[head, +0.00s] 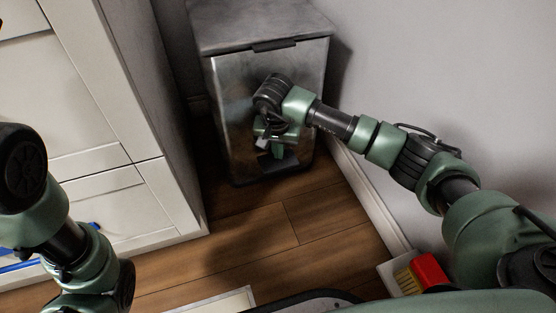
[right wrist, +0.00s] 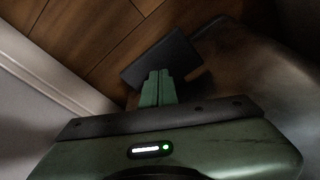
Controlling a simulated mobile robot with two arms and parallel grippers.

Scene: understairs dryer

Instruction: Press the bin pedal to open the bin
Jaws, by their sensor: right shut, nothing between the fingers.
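The bin (head: 230,90) is a grey metal box with its lid (head: 262,22) down. Its pedal (head: 279,166) is a dark flat plate at the bottom front, close to the floor. My right gripper (head: 290,152) is shut and empty in front of the bin, right over the pedal. In the right wrist view, the shut green fingers (right wrist: 157,76) overlap the near part of the dark pedal (right wrist: 165,52). I cannot tell whether they touch it. My left arm shows at the left of the head view, but its gripper is out of view.
A white drawer cabinet (head: 90,110) stands left of the bin. A plain wall (head: 430,70) with a white skirting board (head: 365,200) runs along the right. A red and yellow object (head: 424,274) lies at lower right. The wooden floor (head: 260,232) before the bin is clear.

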